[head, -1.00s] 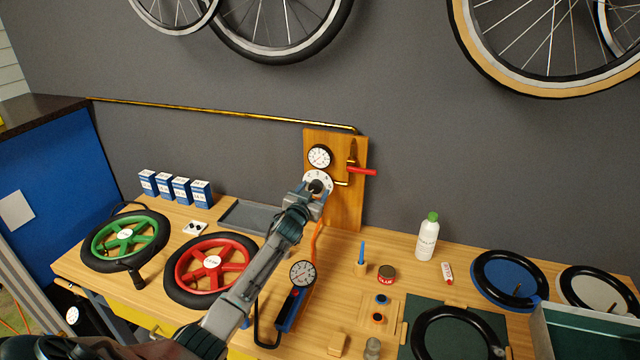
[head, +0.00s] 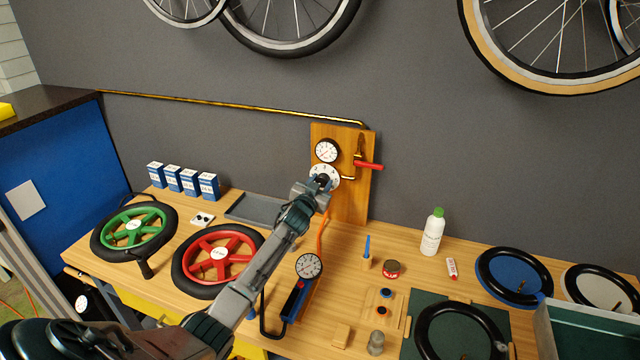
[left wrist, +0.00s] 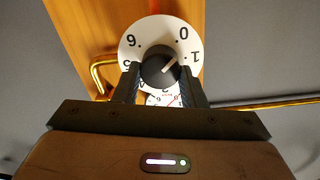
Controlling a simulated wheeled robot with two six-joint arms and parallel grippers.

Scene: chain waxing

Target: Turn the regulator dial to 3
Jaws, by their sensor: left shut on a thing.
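The regulator dial (head: 323,172) is on the wooden wall board, below a round gauge, partly hidden by my left gripper. In the left wrist view it is a white numbered disc (left wrist: 134,53) with a black centre knob (left wrist: 158,62). My right gripper is not in view.
The gauge (head: 326,150) and a red-handled valve (head: 368,165) are close to the dial. An orange hose (head: 323,232) hangs below the board. On the bench are a red wheel (head: 217,255), a green wheel (head: 134,227), a pump with gauge (head: 297,295) and a white bottle (head: 433,232).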

